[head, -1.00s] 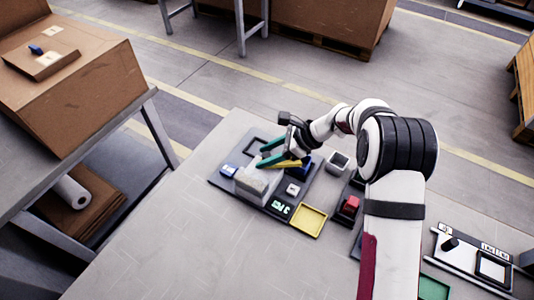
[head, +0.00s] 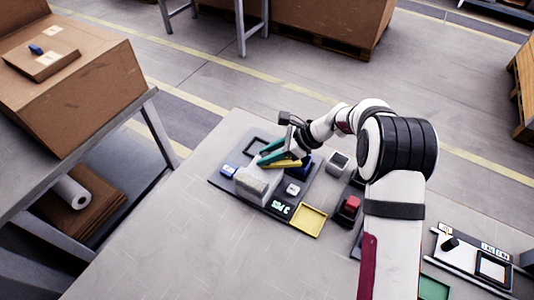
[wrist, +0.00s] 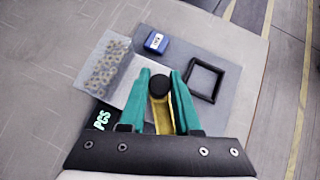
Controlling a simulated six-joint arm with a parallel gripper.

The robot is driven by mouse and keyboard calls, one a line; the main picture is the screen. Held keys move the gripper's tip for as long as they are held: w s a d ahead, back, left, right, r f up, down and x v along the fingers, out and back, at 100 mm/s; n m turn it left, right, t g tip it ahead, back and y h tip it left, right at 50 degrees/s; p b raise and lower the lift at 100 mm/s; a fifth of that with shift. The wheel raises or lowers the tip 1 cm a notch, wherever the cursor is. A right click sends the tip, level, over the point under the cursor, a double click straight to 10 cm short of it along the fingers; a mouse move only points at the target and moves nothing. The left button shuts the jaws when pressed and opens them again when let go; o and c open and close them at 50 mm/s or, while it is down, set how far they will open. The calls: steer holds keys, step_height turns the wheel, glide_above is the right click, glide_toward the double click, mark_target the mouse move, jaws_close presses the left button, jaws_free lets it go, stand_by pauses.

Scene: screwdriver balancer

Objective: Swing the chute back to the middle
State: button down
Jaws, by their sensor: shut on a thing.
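The yellow chute (wrist: 163,118) shows in the wrist view as a narrow trough running between my gripper's teal fingers. A round black knob (wrist: 159,86) stands at its far end, between the fingertips. My gripper (head: 268,154) is shut on this knob. In the head view the chute (head: 288,163) is a short yellow strip beside the pale hopper (head: 256,184), partly hidden by the fingers. The hopper (wrist: 108,68) looks translucent in the wrist view and holds several small metal parts.
A blue block (head: 228,170) and a black square frame (wrist: 204,80) lie on the dark board. A yellow tray (head: 308,219) is at its front corner, near a green-lit counter display (head: 281,208). The table's front left is clear.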

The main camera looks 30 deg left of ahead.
steer(key=shift+w+n+g, duration=0.1)
steer(key=shift+n+g, duration=0.2)
stand_by(0.5)
steer(key=n+g+h, duration=0.1)
steer(key=n+g, duration=0.1)
steer(key=n, duration=0.1)
steer(key=shift+n+h, duration=0.3)
steer(key=shift+n+g+h, duration=0.9)
steer(key=shift+n+g, duration=0.1)
steer(key=shift+n, duration=0.6)
steer(key=c, duration=0.6)
jaws_free()
